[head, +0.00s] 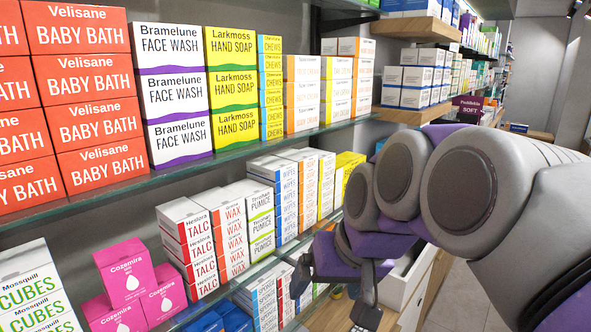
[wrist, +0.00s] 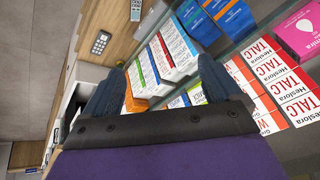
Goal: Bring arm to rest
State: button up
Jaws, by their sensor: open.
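My arm reaches in from the right in the head view, grey and purple, and bends down toward the shelves. My gripper (head: 331,302) is at its lower end, in front of the lower shelf's edge, with its dark fingers apart. In the wrist view my gripper (wrist: 160,85) also shows open, with a blue-grey finger on each side. White boxes with coloured bands (wrist: 173,55) and an orange box (wrist: 135,101) appear beyond and between the fingers. I see nothing held. Whether a finger touches any box or the shelf, I cannot tell.
Glass shelves (head: 190,168) run along the left, packed with boxes such as orange baby bath (head: 95,78), talc (head: 190,240) and pink cartons (head: 125,275). A white drawer front (head: 405,280) is below my arm. A remote (wrist: 135,9) lies on wood. Floor (head: 470,300) shows at right.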

jog(key=s+d+f+g+h+b, duration=0.1)
jog(key=s+d+f+g+b, duration=0.1)
jog(key=s+f, duration=0.9)
jog(key=s+d+f+m+g+h+b, duration=0.1)
jog(key=s+d+f+g+h+b, duration=0.1)
jog(key=s+d+f, duration=0.5)
jog(key=s+f+g+b, duration=0.1)
jog(key=s+f, duration=0.3)
jog(key=f, duration=0.5)
jog(key=shift+f+m+g, duration=0.2)
jog(key=shift+m+g, duration=0.1)
jog(key=shift+g, duration=0.1)
